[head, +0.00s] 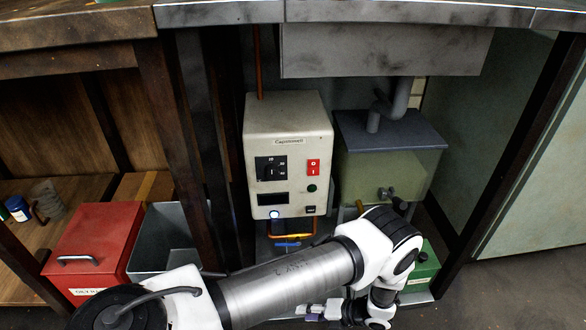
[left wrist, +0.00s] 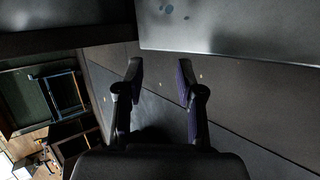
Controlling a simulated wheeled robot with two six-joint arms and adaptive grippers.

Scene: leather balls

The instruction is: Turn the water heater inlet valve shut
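The water heater (head: 288,150) is a cream box with a dial and red switch, mounted under the counter. Below it is an orange pipe loop (head: 300,235) with a small blue handle (head: 287,244), likely the inlet valve; its exact setting is too small to tell. My left gripper (head: 312,312) is low in the head view, below and slightly right of the blue handle, apart from it. In the left wrist view the left gripper (left wrist: 160,75) has its two fingers apart with nothing between them. The valve is not recognisable there. My right gripper is not in view.
A greenish tank (head: 390,172) with a dark lid and grey tap stands right of the heater. A green box (head: 424,268) sits below it, partly behind my arm. A red box (head: 92,245) and an open grey bin (head: 165,240) stand left. Dark posts frame the bay.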

